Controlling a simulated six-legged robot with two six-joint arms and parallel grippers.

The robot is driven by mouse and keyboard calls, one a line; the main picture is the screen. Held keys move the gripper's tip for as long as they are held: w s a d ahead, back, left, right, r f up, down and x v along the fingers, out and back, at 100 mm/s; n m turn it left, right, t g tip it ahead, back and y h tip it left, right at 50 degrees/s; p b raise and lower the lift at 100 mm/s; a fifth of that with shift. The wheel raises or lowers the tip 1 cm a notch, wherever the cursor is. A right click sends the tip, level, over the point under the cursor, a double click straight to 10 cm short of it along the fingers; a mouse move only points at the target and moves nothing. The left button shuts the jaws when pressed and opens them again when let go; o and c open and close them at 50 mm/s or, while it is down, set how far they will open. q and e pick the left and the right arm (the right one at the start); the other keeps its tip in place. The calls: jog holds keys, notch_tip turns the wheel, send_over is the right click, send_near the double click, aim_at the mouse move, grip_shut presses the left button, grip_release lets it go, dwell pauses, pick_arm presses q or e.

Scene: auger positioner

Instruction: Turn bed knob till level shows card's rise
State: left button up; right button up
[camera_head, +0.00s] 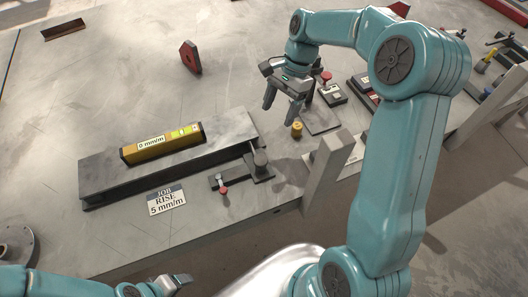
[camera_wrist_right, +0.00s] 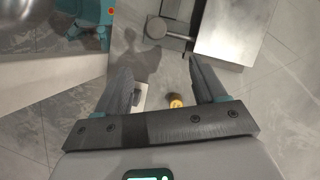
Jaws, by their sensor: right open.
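The long grey bed (camera_head: 100,172) lies on the table, with the yellow level (camera_head: 165,146) on top reading 0 mm/m. The card (camera_head: 167,200) in front reads JOB RISE 5 mm/m. A dark round knob (camera_head: 260,159) sits at the bed's right end; it also shows in the right wrist view (camera_wrist_right: 157,28). My right gripper (camera_head: 281,108) is open and empty, raised beyond the knob and apart from it; its spread fingers show in the wrist view (camera_wrist_right: 162,62). My left gripper (camera_head: 178,283) is low at the bottom edge, its fingers not clear.
A small lever with a red tip (camera_head: 223,190) lies beside the knob. A brass cylinder (camera_head: 297,129) stands right of the bed. A grey post (camera_head: 328,170) rises at the table's front edge. A red block (camera_head: 190,57) stands at the back; the table around it is clear.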

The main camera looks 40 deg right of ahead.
send_near(261, 159)
jog(key=p+x, duration=0.1)
jog(key=x, duration=0.6)
jog(key=shift+s+a+f, duration=0.2)
jog(key=shift+w+f, duration=0.2)
jog(key=shift+f, duration=0.3)
jog(key=shift+s+a+r, duration=0.1)
jog(key=shift+s, duration=0.05)
jog(key=shift+c, duration=0.6)
jog(key=c, duration=0.9)
